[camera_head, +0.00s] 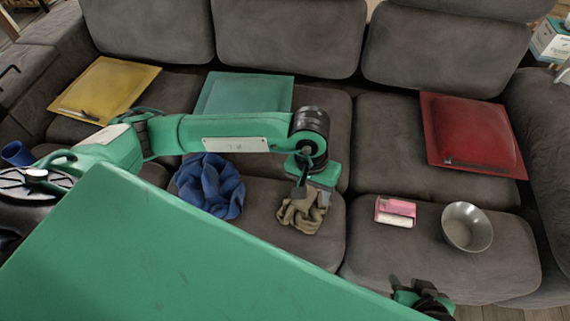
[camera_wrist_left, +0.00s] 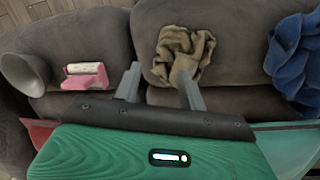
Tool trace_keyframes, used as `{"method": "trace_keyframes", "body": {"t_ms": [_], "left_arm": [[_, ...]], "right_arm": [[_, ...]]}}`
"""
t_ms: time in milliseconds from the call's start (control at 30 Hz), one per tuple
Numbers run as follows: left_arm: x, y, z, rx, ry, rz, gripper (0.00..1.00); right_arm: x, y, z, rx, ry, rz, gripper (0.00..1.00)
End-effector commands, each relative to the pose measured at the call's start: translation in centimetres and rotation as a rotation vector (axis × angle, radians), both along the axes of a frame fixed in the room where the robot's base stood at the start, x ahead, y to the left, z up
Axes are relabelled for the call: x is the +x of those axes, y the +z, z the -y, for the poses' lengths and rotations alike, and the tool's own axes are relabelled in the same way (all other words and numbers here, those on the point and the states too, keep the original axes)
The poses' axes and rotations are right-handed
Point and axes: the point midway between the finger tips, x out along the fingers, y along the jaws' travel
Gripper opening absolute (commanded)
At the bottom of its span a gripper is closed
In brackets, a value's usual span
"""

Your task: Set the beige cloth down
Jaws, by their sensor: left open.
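The beige cloth (camera_head: 303,214) lies crumpled on the front of the middle sofa seat. In the left wrist view the cloth (camera_wrist_left: 183,52) sits just beyond my left gripper. My left gripper (camera_head: 301,190) is at the cloth's upper edge in the head view. Its two fingers (camera_wrist_left: 160,84) are spread apart, with nothing held between them. One finger overlaps the cloth's lower edge in the wrist view; I cannot tell whether they touch. My right gripper (camera_head: 424,298) shows only partly at the bottom of the head view, and its jaws cannot be made out.
A crumpled blue cloth (camera_head: 210,186) lies left of the beige one. A pink-and-white object (camera_head: 395,212) and a metal bowl (camera_head: 467,227) rest on the right seat. Yellow (camera_head: 108,87), green (camera_head: 243,94) and red (camera_head: 470,135) cushions lie farther back. Bare seat separates the beige cloth from the pink object.

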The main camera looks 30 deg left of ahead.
Motion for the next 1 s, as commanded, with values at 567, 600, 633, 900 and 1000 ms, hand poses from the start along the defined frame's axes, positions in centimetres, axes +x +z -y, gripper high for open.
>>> {"method": "trace_keyframes", "body": {"t_ms": [567, 600, 633, 900, 1000], "left_arm": [[-6.5, 20.9, 15.8, -1.244, 1.005, -1.541, 0.41], [-5.3, 22.0, 15.0, -1.292, 1.085, -1.688, 0.41], [-4.3, 22.5, 14.2, -1.322, 1.146, -1.802, 0.41], [3.5, 19.2, 4.5, 1.045, -1.180, 2.126, 0.41], [4.4, 14.5, 0.8, 0.764, -0.960, 1.868, 0.41]], "right_arm": [[0.0, 0.1, 0.0, 0.001, -0.001, 0.002, 0.36], [0.0, 0.1, 0.0, 0.001, -0.001, 0.002, 0.36], [0.0, 0.1, 0.0, 0.001, -0.001, 0.002, 0.36], [0.0, 0.0, 0.0, 0.002, 0.000, 0.002, 0.36], [0.0, 0.0, 0.0, 0.002, 0.000, 0.002, 0.36]]}}
